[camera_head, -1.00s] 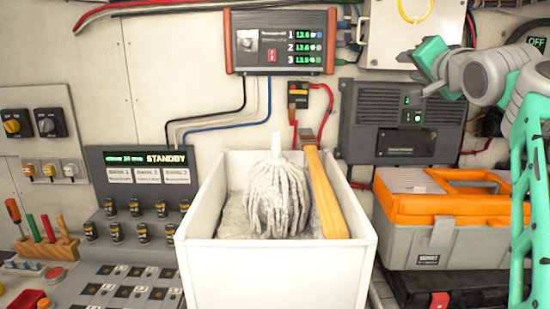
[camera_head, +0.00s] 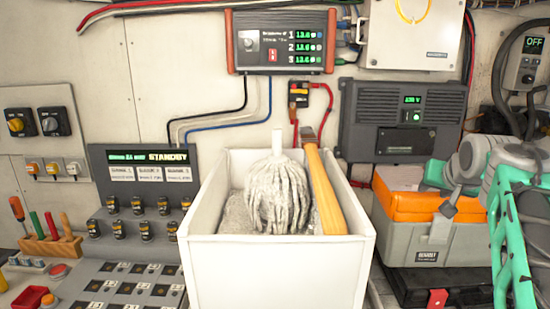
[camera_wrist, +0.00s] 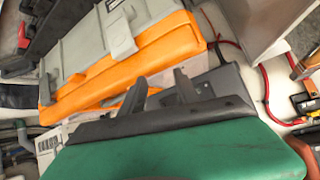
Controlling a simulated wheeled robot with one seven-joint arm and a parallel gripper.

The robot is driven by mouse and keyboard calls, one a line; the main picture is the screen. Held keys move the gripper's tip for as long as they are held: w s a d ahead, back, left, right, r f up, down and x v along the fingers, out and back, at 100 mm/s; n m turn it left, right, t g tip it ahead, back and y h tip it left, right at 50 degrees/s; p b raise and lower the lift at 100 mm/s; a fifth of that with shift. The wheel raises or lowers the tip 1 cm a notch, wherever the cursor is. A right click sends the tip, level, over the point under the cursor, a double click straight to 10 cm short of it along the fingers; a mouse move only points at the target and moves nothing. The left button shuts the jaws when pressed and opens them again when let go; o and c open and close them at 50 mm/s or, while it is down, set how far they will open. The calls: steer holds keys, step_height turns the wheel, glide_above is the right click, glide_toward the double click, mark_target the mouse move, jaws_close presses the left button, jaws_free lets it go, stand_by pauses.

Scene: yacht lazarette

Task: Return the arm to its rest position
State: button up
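My arm, with teal and grey links, stands at the right of the head view. My gripper (camera_head: 451,203) is in front of the orange and grey toolbox (camera_head: 412,208) there and hides part of its lid. In the wrist view my gripper (camera_wrist: 161,88) shows two dark fingers standing apart, with nothing seen between them. The toolbox (camera_wrist: 125,62) lies beyond the fingers in that view. I cannot tell whether the gripper touches it.
A white bin (camera_head: 280,270) with a mop head (camera_head: 278,195) and a wooden-handled tool (camera_head: 326,192) stands in the middle. A grey unit (camera_head: 405,120) is on the wall behind the toolbox. A switch panel (camera_head: 120,290) and screwdrivers (camera_head: 48,226) are at left.

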steer(key=s+a+f+n+g+y, duration=0.1)
steer(key=s+a+f+g, duration=0.35)
steer(key=s+f, duration=0.65)
steer(key=s+a+f+g+y, duration=0.1)
steer(key=s+a+f+g, duration=0.2)
steer(key=s+a+f, duration=0.8)
step_height(320, 180, down, 8)
steer(key=s+a+n, duration=0.1)
steer(key=s+n, duration=0.1)
steer(key=s, duration=0.1)
steer(key=w+a+r+n, duration=0.1)
steer(key=a+r+n, duration=0.1)
steer(key=a, duration=0.4)
steer(key=shift+w+a+r+t+y, duration=0.15)
steer(key=shift+r+t+y, duration=0.15)
steer(key=shift+r+t, duration=0.15)
